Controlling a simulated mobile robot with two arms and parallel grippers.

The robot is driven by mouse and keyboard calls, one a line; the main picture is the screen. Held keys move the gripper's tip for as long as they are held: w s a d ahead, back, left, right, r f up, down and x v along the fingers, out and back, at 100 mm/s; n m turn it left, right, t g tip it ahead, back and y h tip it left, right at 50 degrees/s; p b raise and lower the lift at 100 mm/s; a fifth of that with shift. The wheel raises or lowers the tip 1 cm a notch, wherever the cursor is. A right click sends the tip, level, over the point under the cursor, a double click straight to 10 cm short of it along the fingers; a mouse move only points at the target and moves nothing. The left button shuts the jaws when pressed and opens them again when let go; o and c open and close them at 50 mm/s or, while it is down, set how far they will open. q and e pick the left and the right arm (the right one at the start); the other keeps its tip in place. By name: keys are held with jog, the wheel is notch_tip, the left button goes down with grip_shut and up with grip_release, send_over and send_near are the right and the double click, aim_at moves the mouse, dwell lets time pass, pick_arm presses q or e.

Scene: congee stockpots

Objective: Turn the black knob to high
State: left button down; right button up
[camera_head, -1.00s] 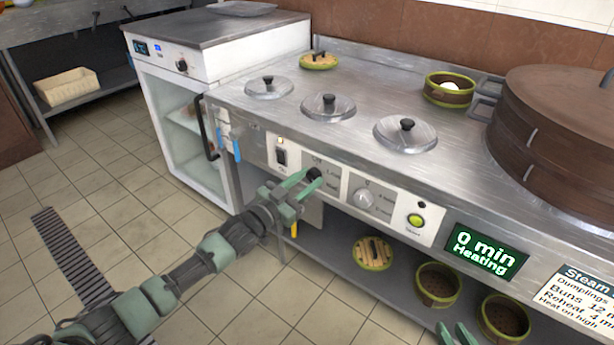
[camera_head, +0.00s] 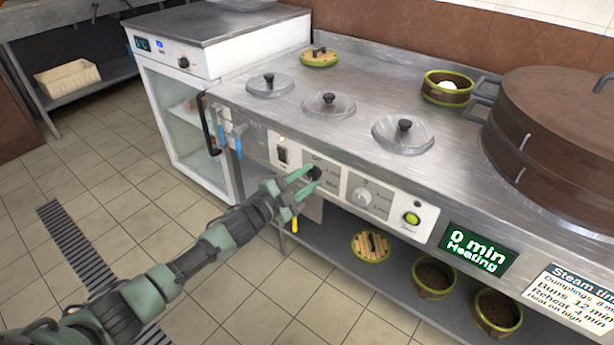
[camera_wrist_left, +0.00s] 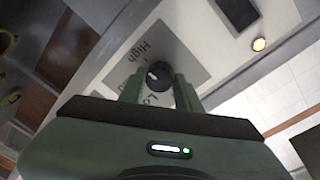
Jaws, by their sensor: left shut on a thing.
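The black knob (camera_head: 315,173) sits on the light control panel on the front of the steel counter. In the left wrist view the knob (camera_wrist_left: 158,75) has a short white mark, and the words High and Low are printed beside it. My left gripper (camera_head: 308,178) is at the knob, its two green fingers on either side of it. In the left wrist view the fingers (camera_wrist_left: 160,89) are closed on the knob's sides. The fingers hide part of the knob and the printing. My right gripper is out of view.
A black rocker switch (camera_head: 282,155) is left of the knob, a silver dial (camera_head: 363,196) and a green button (camera_head: 412,218) right. A display (camera_head: 478,249) reads 0 min Heating. Blue-handled tools (camera_head: 238,140) hang at the counter's left corner. Bamboo baskets (camera_head: 434,277) stand on the shelf below.

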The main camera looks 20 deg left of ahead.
pick_arm(q)
jog(key=shift+m, duration=0.3)
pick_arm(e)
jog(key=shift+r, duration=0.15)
pick_arm(q)
jog(key=c, duration=1)
grip_release()
jog(key=shift+s+a, duration=0.25)
jog(key=shift+s, duration=0.2)
jog(key=p+v, duration=0.1)
jog(key=v, duration=0.5)
jog(key=shift+s+p, duration=0.3)
jog(key=shift+s, duration=0.1)
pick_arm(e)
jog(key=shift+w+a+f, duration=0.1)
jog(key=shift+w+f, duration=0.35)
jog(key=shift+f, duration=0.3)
pick_arm(q)
jog(key=shift+a+f, duration=0.1)
